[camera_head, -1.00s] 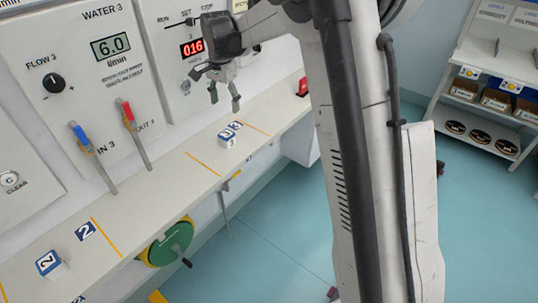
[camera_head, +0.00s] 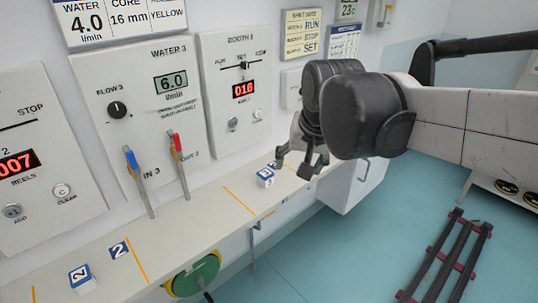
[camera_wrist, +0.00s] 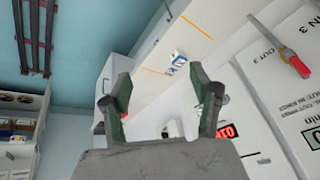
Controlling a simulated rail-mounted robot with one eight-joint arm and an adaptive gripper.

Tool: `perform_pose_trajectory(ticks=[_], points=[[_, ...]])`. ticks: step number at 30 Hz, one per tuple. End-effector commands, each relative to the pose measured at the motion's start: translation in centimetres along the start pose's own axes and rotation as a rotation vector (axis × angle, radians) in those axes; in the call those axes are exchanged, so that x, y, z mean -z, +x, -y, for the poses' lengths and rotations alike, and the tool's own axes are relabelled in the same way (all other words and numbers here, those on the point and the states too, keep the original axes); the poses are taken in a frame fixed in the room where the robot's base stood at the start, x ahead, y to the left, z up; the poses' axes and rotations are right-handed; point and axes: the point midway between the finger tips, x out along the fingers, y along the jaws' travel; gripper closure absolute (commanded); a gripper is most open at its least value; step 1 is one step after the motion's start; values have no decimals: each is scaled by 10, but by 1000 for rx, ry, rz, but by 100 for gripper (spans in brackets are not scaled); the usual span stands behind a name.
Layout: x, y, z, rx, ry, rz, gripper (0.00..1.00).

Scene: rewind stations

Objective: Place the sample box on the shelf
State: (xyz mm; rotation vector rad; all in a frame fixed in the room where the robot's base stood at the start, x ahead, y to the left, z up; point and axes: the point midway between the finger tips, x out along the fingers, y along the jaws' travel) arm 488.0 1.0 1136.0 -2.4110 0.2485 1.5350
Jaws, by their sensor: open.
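I cannot tell which is the sample box. My gripper (camera_head: 293,163) is open and empty, just right of box 3 and apart from it. In the wrist view my open fingers (camera_wrist: 160,80) have nothing between them, and box 3 lies beyond them. A shelf unit (camera_wrist: 38,103) with cartons shows at the wrist view's left.
A green wheel (camera_head: 195,275) hangs below the bench. A dark rail frame (camera_head: 450,255) lies on the open blue floor.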

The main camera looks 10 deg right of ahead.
Motion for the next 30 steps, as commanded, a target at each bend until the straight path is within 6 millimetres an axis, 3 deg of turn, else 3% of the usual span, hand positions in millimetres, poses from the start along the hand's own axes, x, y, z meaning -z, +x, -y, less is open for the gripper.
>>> perform_pose_trajectory(ticks=[1,9,15,20,30], points=[[-15,-4,-5,5,-30,-18,41],[-80,-11,-28,25,-201,-113,41],[-112,-8,-39,28,-291,-165,41],[-121,-6,-42,28,-320,-181,41],[-122,-6,-42,28,-323,-183,41]])
